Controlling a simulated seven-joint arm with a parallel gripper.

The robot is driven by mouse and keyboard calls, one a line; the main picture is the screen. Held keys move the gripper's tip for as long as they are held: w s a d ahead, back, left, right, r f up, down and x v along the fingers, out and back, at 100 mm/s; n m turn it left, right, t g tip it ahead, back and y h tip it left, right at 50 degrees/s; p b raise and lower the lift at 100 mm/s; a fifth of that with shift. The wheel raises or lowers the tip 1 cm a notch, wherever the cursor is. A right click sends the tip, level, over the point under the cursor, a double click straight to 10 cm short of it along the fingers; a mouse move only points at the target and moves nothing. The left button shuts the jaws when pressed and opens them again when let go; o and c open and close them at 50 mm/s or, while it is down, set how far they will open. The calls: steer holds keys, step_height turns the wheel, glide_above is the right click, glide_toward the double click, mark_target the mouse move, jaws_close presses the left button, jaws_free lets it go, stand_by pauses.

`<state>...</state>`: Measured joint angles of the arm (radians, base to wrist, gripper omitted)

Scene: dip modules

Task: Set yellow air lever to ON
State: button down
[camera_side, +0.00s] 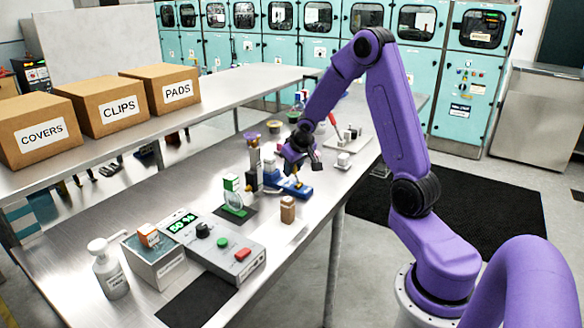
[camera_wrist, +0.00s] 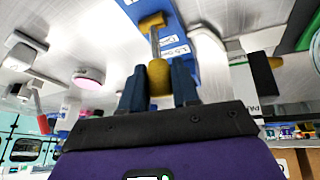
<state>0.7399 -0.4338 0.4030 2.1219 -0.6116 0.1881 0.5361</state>
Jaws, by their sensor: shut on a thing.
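The yellow air lever (camera_wrist: 158,77) has a rounded yellow knob on a metal rod. The rod runs from a yellow pivot block on a blue base (camera_wrist: 140,10) with white labels that I cannot read clearly. In the wrist view my gripper (camera_wrist: 158,88) has its two dark blue fingers on either side of the knob, shut on it. In the side view my gripper (camera_side: 298,160) is low over the blue base (camera_side: 296,189), and it hides most of the lever. I cannot tell which label the lever points to.
A control box (camera_side: 212,247) with a green display, a green-topped flask (camera_side: 233,194) and a brown bottle (camera_side: 287,210) stand nearer the camera. A tall stand (camera_side: 254,165) is just left of my gripper. White blocks (camera_side: 343,160) lie to the right.

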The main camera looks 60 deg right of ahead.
steer(key=shift+s+d+r+t, duration=0.1)
steer(key=shift+s+t, duration=0.15)
steer(key=shift+t, duration=0.15)
steer(key=c, duration=0.9)
jaws_free()
steer(key=v, duration=1.7)
steer(key=shift+r, duration=0.2)
steer(key=shift+s, duration=0.1)
